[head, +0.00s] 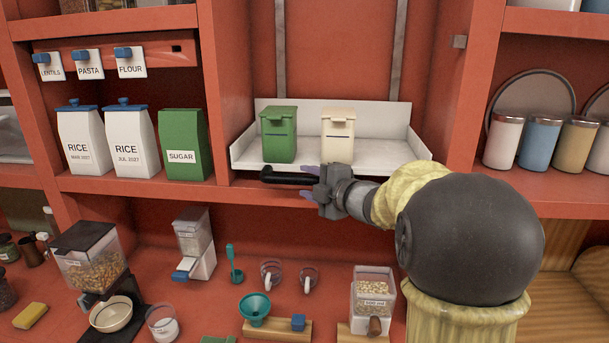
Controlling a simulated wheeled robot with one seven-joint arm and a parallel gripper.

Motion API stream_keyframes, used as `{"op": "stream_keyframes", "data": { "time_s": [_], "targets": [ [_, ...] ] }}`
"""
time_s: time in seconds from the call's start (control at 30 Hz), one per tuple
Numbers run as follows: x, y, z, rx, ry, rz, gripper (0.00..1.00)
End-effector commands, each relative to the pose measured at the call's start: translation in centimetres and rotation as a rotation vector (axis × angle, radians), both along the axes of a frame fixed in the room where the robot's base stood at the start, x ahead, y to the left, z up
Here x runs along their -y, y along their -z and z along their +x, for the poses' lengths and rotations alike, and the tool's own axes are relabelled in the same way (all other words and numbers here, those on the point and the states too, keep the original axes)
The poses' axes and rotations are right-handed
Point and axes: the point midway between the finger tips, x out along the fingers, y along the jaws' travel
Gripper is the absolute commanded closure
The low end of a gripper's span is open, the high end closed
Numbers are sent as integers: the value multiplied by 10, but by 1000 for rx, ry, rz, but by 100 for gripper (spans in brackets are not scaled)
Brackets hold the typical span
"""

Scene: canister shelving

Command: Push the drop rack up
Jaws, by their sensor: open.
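The drop rack (370,152) is a white tray with low walls, in the middle bay of the red shelving. It sits low in the bay, at about the level of the bay's bottom board. A green canister (279,138) and a cream canister (337,140) stand upright on it. A black handle (286,178) runs along below the rack's front edge. My gripper (312,183) is at the right part of the handle, with its purple fingers open above and below it. Whether the fingers touch the handle cannot be told.
Two grey vertical rails (397,50) run up the bay's back wall, and the space above the canisters is clear. Rice canisters (82,142) and a sugar canister (183,145) stand at left. Dispensers, cups and a teal funnel (255,308) stand on the counter below.

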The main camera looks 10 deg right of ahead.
Motion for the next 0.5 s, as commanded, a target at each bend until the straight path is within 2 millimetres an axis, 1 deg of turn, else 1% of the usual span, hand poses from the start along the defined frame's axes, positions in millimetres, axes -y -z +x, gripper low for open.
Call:
{"op": "stream_keyframes", "data": {
  "time_s": [0.03,0.2,0.47,0.5],
  "targets": [
    [-4,-1,7,-1,-1,0,56],
    [-9,2,18,0,1,0,56],
    [-9,3,18,0,1,-1,56],
    [-9,3,18,0,1,-1,62]
  ]
}}
